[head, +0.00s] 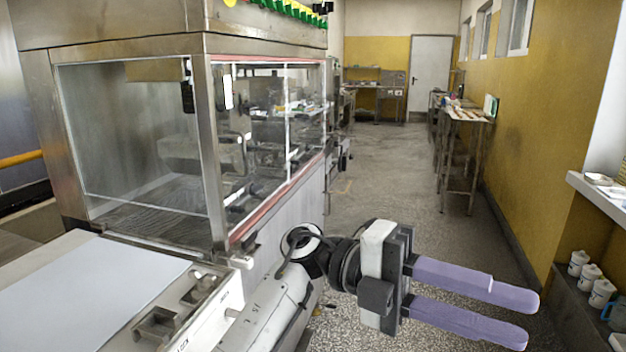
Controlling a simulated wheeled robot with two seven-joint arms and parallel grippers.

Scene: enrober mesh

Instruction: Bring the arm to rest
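My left arm reaches in from the bottom middle, and its gripper (526,318) points right over the speckled floor. The two long purple fingers are parallel with a clear gap between them. Nothing shows between the fingers, and they touch nothing that I can see. My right gripper is out of view.
A large steel machine with glass panels (130,140) fills the left side, close to my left arm. A pale flat surface (90,295) lies at bottom left. White jars (590,278) stand at right. The aisle floor (385,170) is open, with a narrow table (465,115) along the wall.

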